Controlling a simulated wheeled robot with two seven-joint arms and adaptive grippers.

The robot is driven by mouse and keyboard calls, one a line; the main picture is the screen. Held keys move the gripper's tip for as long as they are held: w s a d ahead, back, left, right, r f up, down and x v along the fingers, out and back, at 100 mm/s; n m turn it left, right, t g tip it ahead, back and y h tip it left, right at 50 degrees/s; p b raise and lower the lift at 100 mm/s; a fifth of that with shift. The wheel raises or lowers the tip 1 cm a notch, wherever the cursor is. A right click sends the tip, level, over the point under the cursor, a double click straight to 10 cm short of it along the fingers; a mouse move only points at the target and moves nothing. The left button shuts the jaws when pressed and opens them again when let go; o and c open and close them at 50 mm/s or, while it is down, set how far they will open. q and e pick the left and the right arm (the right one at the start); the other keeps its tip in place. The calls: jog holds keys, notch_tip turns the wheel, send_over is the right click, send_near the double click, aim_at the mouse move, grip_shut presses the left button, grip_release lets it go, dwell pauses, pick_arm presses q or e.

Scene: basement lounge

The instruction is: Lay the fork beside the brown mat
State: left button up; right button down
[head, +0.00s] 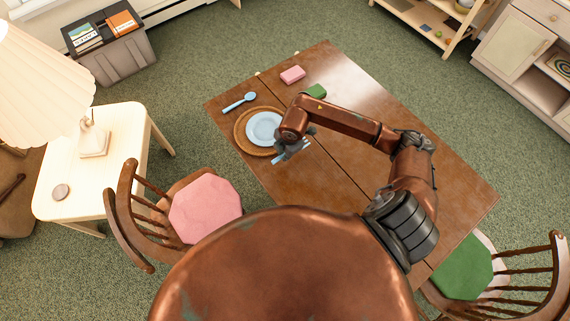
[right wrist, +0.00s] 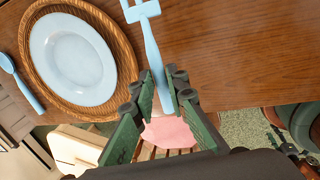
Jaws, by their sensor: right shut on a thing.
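The light blue fork (right wrist: 151,44) is held by its handle in my right gripper (right wrist: 157,92). Its tines point away from the gripper, and the fork also shows in the head view (head: 277,159), partly hidden by the gripper (head: 294,148). The round brown woven mat (right wrist: 31,65) lies on the table to the left of the fork in the right wrist view; it also shows in the head view (head: 240,137). I cannot tell whether the fork touches the table. My left gripper is out of view.
A light blue plate (head: 263,128) sits on the mat, and a blue spoon (head: 240,101) lies on its far side. A pink block (head: 292,75) and a green block (head: 316,91) lie farther back on the wooden table (head: 232,92). A pink-cushioned chair (head: 205,210) stands at the near edge.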

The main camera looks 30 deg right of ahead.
aim_at(284, 167)
jog(key=shift+s+a+f, duration=0.2)
jog(key=shift+s+f, duration=0.25)
jog(key=shift+f, duration=0.15)
jog(key=shift+s+a+f, duration=0.2)
jog(key=shift+s+f, duration=0.25)
jog(key=shift+f, duration=1.75)
jog(key=c, duration=1.9)
grip_release()
jog(key=shift+f, duration=0.1)
notch_tip(284, 167, up, 12)
jog(key=s, duration=0.2)
jog(key=shift+s+p, duration=0.2)
jog(key=shift+p, duration=0.2)
jog(key=shift+d, duration=0.1)
